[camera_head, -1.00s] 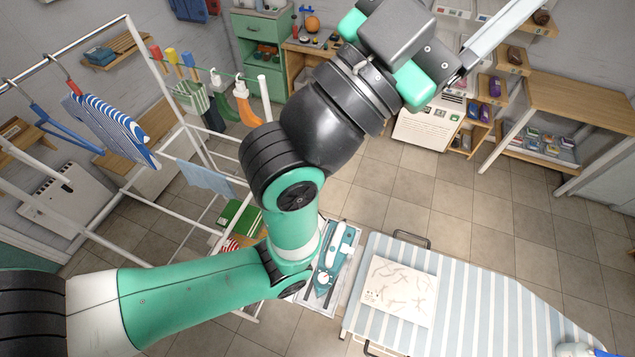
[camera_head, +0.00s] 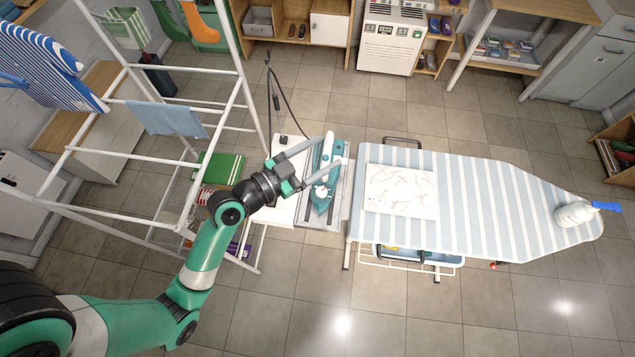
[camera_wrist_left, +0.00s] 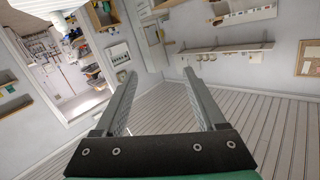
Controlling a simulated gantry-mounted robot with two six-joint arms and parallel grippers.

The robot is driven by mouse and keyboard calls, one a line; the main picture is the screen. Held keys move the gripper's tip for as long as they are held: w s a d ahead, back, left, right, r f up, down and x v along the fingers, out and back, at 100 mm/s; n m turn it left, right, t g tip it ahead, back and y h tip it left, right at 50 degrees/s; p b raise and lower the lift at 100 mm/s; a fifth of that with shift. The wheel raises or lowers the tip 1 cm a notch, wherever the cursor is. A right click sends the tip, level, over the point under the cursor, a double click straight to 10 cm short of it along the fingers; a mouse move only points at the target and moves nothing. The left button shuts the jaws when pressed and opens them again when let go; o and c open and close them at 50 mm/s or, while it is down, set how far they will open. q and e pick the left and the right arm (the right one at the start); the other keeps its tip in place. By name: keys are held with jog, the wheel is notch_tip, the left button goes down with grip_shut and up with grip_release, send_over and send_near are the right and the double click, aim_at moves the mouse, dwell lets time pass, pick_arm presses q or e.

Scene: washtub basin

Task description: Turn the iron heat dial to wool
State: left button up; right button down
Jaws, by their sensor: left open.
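The iron (camera_head: 317,205), teal with a white handle, lies on a metal rest left of the ironing board in the head view. A small round white part, which looks like the heat dial (camera_head: 321,191), sits on its lower half; its markings are too small to read. My left gripper (camera_head: 331,151) is open, and its two fingers reach from the left over the iron's area. I cannot tell whether they touch it. In the left wrist view the open fingers (camera_wrist_left: 159,75) have nothing between them, and the iron is out of sight. My right gripper is not in view.
A white drying rack (camera_head: 235,95) with hanging laundry stands at the left. A dark cord (camera_head: 272,92) runs behind the iron. Tiled floor is clear in front.

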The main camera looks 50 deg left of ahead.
aim_at(321, 192)
pick_arm(q)
jog(key=s+f+n+g+b, duration=0.1)
jog(key=s+f, duration=0.2)
jog(key=f, duration=0.4)
jog(key=s+f+n+g+y+b, duration=0.1)
jog(key=s+f+b, duration=0.1)
jog(key=s+f, duration=0.3)
jog(key=s+f+n+g+b, duration=0.1)
jog(key=s+f, duration=0.1)
jog(key=f, duration=0.6)
jog(key=x, duration=0.7)
jog(key=a+x, duration=0.1)
jog(key=x, duration=0.3)
jog(key=shift+w+a, duration=0.1)
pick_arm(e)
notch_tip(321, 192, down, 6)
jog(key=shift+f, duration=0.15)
